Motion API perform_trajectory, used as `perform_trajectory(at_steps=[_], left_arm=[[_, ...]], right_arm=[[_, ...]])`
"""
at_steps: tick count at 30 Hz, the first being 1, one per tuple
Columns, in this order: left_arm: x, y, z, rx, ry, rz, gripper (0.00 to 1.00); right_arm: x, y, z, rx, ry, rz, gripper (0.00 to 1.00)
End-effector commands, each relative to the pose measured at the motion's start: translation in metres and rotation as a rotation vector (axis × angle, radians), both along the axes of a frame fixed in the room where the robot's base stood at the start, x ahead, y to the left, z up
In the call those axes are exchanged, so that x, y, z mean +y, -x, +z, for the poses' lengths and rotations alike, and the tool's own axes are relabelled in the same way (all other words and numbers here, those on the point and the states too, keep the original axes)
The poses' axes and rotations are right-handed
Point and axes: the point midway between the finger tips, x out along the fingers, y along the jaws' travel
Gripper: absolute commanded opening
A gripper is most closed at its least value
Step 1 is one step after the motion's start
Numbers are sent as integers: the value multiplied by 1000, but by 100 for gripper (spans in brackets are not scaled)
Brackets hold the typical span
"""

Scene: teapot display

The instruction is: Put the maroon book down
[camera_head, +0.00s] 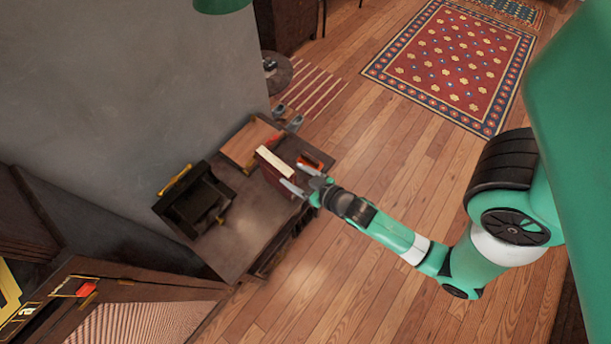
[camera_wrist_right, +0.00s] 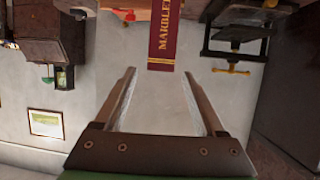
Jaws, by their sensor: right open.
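The maroon book (camera_head: 277,175) stands upright at the right part of the dark wooden table (camera_head: 240,245), with its pale page edge facing up in the head view. In the right wrist view the book (camera_wrist_right: 162,38) shows its spine with gold lettering, centred just past the fingertips. My right gripper (camera_head: 297,180) is beside the book's right side. In the right wrist view the gripper (camera_wrist_right: 159,75) is open, with nothing between its fingers. Whether a fingertip touches the book I cannot tell. My left gripper is not in view.
A dark press-like device (camera_head: 190,205) with a yellow handle stands on the table's left side. A wooden board (camera_head: 250,142) lies behind the book, and a small orange-red item (camera_head: 310,163) lies to its right. The table's front middle is bare. A patterned rug (camera_head: 455,62) lies on the floor.

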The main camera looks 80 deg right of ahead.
Motion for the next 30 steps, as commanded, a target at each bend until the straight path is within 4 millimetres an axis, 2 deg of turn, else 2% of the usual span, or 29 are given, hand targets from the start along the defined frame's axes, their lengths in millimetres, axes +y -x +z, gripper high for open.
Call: perform_trajectory(at_steps=[3, 8, 22, 24, 26, 29, 30], left_arm=[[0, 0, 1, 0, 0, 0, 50], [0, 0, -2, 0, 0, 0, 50], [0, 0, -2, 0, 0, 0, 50], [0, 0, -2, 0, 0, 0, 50], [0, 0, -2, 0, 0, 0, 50], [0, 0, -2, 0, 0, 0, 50], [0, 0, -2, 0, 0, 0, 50]], right_arm=[[14, 22, 10, 1, 0, 3, 72], [24, 39, 17, 2, -1, 1, 72], [25, 39, 22, -6, 2, 1, 72], [23, 26, 32, -33, 13, 11, 72], [20, 2, 53, -85, 30, 29, 72], [20, -59, 117, -229, 74, 82, 72], [24, -85, 152, -301, 92, 111, 72]])
